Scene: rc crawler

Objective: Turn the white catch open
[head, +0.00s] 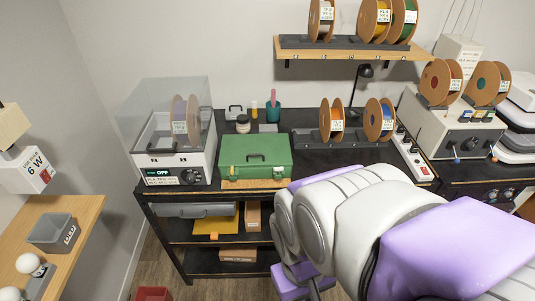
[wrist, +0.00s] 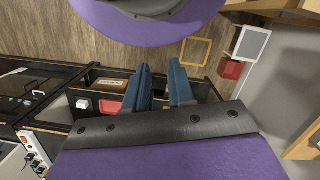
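I cannot pick out the white catch with certainty in either view. In the head view a green case (head: 240,147) with a dark handle sits shut on the black bench, with small light details on its front too small to read. To its left stands a white dryer box (head: 200,163) under a clear lid (head: 147,99), with a spool inside and a panel reading OFF. My gripper (wrist: 159,75) shows in the wrist view with two blue fingers apart and nothing between them. It points over the wooden floor, away from the case.
Spools (head: 331,120) stand on the bench right of the case. A shelf (head: 350,49) with more spools hangs above. A grey bin (head: 53,232) sits on the left-hand table.

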